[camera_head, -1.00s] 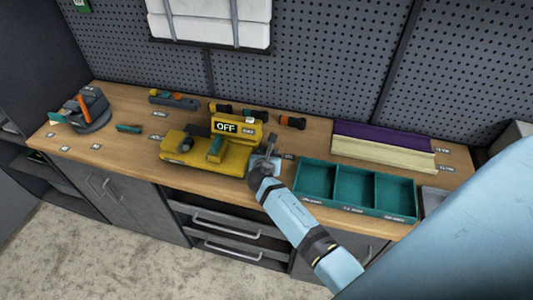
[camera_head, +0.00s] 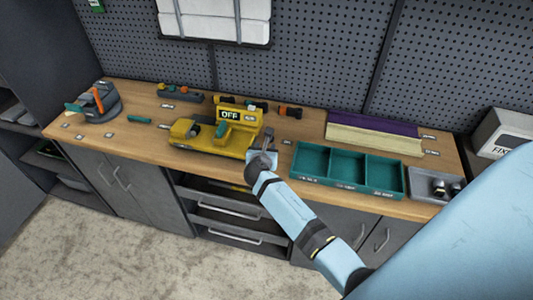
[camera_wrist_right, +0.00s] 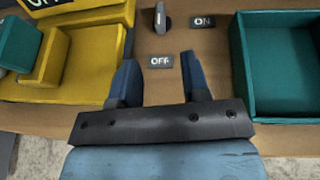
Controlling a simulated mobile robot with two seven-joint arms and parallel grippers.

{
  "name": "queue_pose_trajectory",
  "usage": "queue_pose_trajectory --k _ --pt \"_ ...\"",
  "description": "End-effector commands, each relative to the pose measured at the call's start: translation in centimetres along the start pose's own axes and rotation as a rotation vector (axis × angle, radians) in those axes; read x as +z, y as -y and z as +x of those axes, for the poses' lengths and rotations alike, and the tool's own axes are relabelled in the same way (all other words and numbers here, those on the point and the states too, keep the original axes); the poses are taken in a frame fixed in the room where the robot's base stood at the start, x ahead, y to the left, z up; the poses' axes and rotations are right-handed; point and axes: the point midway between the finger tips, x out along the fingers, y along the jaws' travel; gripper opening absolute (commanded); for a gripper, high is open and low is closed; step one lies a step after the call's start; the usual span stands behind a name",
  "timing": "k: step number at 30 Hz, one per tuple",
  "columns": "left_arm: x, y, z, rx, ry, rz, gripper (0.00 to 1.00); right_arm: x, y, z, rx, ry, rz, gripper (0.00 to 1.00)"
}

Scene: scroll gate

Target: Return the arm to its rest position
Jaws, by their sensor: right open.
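My right gripper (camera_head: 268,140) is over the front middle of the wooden bench, just right of the yellow machine (camera_head: 205,141). In the right wrist view its two blue fingers (camera_wrist_right: 160,78) are apart with nothing between them. Ahead of the fingertips, a small grey knob (camera_wrist_right: 160,18) stands between an OFF label (camera_wrist_right: 160,61) and an ON label (camera_wrist_right: 203,22). The fingers look clear of the knob. The machine's sign (camera_head: 230,115) reads OFF. My left gripper is not in view.
A teal tray with three compartments (camera_head: 347,184) lies right of my gripper, with a grey tray (camera_head: 424,186) beyond it. Purple and cream strips (camera_head: 375,139) lie behind. A grey fixture with an orange part (camera_head: 101,105) stands at the left. The pegboard (camera_head: 320,55) closes the back.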

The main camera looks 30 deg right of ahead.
Motion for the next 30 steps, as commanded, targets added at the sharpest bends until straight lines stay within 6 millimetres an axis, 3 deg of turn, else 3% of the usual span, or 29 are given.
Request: queue_pose_trajectory --k 22,26,30 --pt "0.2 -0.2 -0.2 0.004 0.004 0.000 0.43 0.0 0.4 -0.4 -0.005 -0.013 0.048 0.43" --pt "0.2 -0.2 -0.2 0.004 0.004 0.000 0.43 -1.1 2.8 -2.8 -0.036 -0.080 0.305 0.43" --pt "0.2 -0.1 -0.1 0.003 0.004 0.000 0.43 -2.9 6.7 -8.1 -0.120 -0.223 0.796 0.43"
